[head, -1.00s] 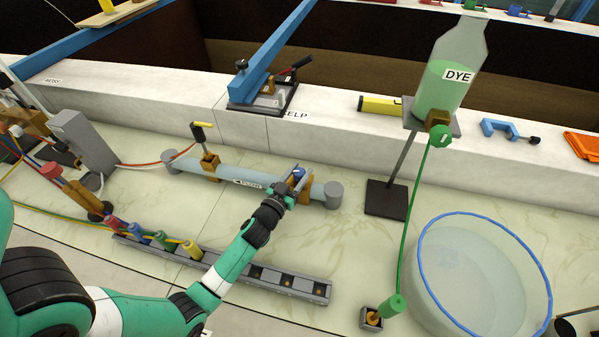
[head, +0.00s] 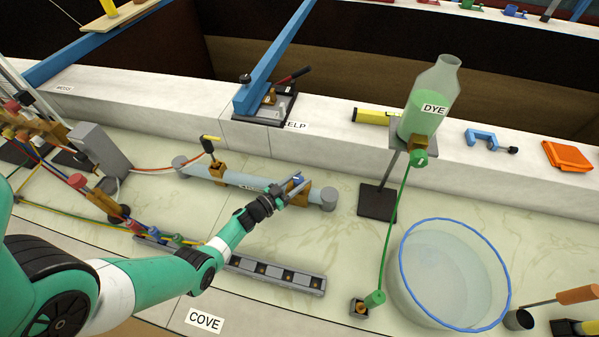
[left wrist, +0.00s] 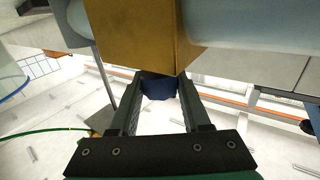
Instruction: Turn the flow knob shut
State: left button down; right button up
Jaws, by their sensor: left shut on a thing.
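The blue flow knob (head: 297,180) sits on a brass valve block (head: 305,188) near the right end of the pale grey pipe (head: 235,177), which carries a FLOW label. My left gripper (head: 294,188) reaches in from the lower left and is shut on the knob. In the left wrist view the dark blue knob (left wrist: 158,87) lies between the two fingertips (left wrist: 160,98), right against the brass block (left wrist: 140,35). The block hides part of the knob there, so its turn angle cannot be read. My right gripper is not in view.
A second brass block with a black-and-yellow handle (head: 212,150) stands farther left on the pipe. A grey rack (head: 275,275) lies in front. The dye bottle stand (head: 378,200) and a clear blue-rimmed basin (head: 402,265) are to the right.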

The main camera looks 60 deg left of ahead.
pick_arm(q)
jog(key=m+h, duration=0.1)
jog(key=h+b, duration=0.1)
jog(key=shift+a+r+m+t+h, duration=0.1)
jog(key=shift+a+m+t+h, duration=0.1)
jog(key=shift+m+t+h, duration=0.15)
jog(key=shift+m+h+b, duration=0.7)
jog(key=shift+m+h, duration=0.15)
jog(key=shift+h, duration=0.4)
jog(key=shift+d+m+h+b, duration=0.15)
jog(key=shift+m+h+b, duration=0.65)
jog(key=shift+h+b, duration=0.25)
jog(key=shift+r+m+h, duration=0.1)
jog(key=shift+m+h, duration=0.2)
jog(key=shift+h, duration=0.35)
jog(key=shift+r, duration=0.1)
jog(key=c, duration=0.6)
grip_release()
jog(key=shift+o, duration=1.1)
jog(key=shift+s, duration=0.1)
jog(key=shift+d, duration=0.1)
